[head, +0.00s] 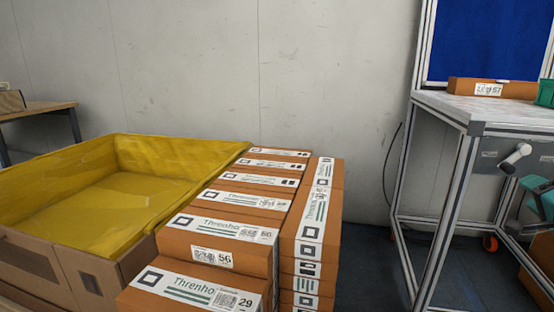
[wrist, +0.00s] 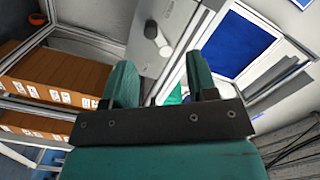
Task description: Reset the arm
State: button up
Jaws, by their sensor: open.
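My gripper (wrist: 162,85) shows in the wrist view with its two green fingers spread apart and nothing between them. It points toward a workbench frame with a white cylindrical device (wrist: 157,38) beyond the fingertips. In the head view a teal part of my arm (head: 540,200) shows at the right edge, beside the workbench; the fingertips cannot be made out there.
A yellow-lined bin (head: 130,185) stands at the left, beside stacked orange labelled boxes (head: 245,203). The metal-framed workbench (head: 480,105) at the right holds an orange box (head: 492,88). Shelved orange boxes (wrist: 60,75) show in the wrist view. Floor between stack and bench is clear.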

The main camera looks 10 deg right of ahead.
jog(key=w+a+r+n+g+y, duration=0.15)
jog(key=w+a+n+y, duration=0.45)
jog(key=a, duration=0.9)
jog(key=w+a+n+g+y, duration=0.3)
jog(key=a+n+y, duration=0.4)
jog(key=a, duration=0.8)
jog(key=s+a+f+n+g+y, duration=0.1)
jog(key=s+a+n+g, duration=0.25)
jog(key=a, duration=0.45)
jog(key=s+a+n+g+y, duration=0.1)
jog(key=s+a+n+g, duration=0.1)
jog(key=s+a+g, duration=0.45)
jog(key=s+a+n+g+h, duration=0.2)
jog(key=s+a+n+h, duration=0.4)
jog(key=s, duration=0.7)
notch_tip(320, 180, up, 30)
jog(key=m+y+p, duration=0.1)
jog(key=y+p, duration=0.1)
jog(key=p, duration=2.8)
jog(key=shift+w+a+f, duration=0.2)
jog(key=shift+w+a, duration=0.05)
jog(key=shift+a, duration=0.15)
jog(key=shift+m, duration=0.25)
